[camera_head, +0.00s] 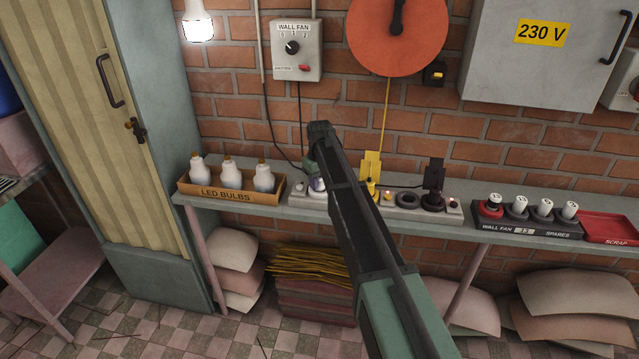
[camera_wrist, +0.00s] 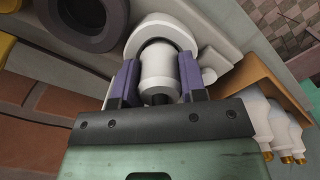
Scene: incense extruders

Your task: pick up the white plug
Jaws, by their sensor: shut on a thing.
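My gripper (camera_wrist: 160,82) shows in the wrist view with its two purple fingers closed on either side of the white plug (camera_wrist: 157,69), a pale cylinder with a dark end. Beyond the plug is a white round collar (camera_wrist: 160,26) on the socket strip; I cannot tell whether the plug is still seated in it. In the head view my gripper (camera_head: 318,181) is at the left part of the pale socket strip (camera_head: 301,199), and my arm hides most of the plug.
Right along the strip are a yellow plug (camera_head: 371,166), an empty dark ring socket (camera_head: 408,200) and a black plug (camera_head: 434,176). The LED bulbs box (camera_head: 226,195) stands close on the left. Farther right are the spares tray (camera_head: 530,232) and red scrap tray (camera_head: 610,228).

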